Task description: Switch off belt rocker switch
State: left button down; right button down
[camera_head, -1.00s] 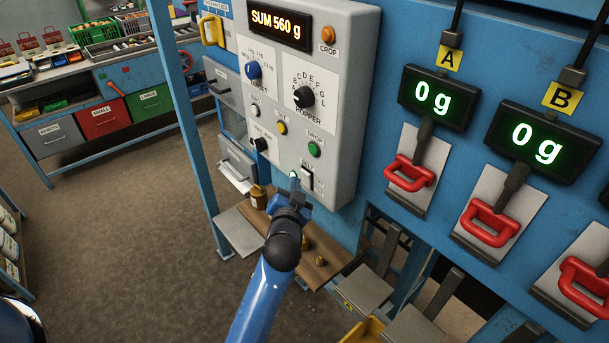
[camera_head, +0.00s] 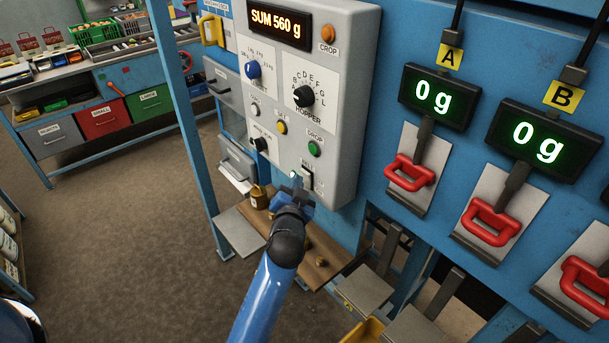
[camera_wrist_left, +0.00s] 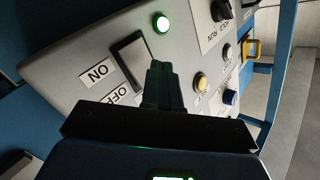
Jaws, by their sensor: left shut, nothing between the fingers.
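The belt rocker switch (camera_head: 307,177) is a pale rocker low on the grey control panel. In the left wrist view the rocker (camera_wrist_left: 130,58) has ON and OFF labels beside it. My left gripper (camera_head: 297,184) is shut and empty, in front of the panel at the switch. In the wrist view its fingertips (camera_wrist_left: 160,66) overlap the rocker's OFF end; I cannot tell whether they touch. My right gripper is out of view.
Above the switch are the green DROP button (camera_head: 314,149), a yellow button (camera_head: 282,128) and the hopper knob (camera_head: 304,96). Red handles (camera_head: 410,173) hang to the right under displays. A wooden shelf (camera_head: 318,268) with small weights lies below. Floor on the left is clear.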

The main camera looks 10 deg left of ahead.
pick_arm(q)
jog(key=shift+w+d, duration=0.25)
jog(key=shift+w, duration=0.05)
dwell(0.8)
jog(key=shift+s+a, duration=0.1)
jog(key=shift+s, duration=0.05)
jog(key=shift+s+a, duration=0.4)
jog(key=shift+s, duration=0.15)
jog(key=shift+a+f, duration=0.1)
jog(key=shift+s+a+f+p, duration=0.15)
jog(key=shift+s+a+p, duration=0.3)
jog(key=shift+s+a, duration=0.45)
jog(key=shift+s+a+f+p, duration=0.1)
jog(key=shift+s+a+p, duration=0.4)
jog(key=shift+s, duration=0.55)
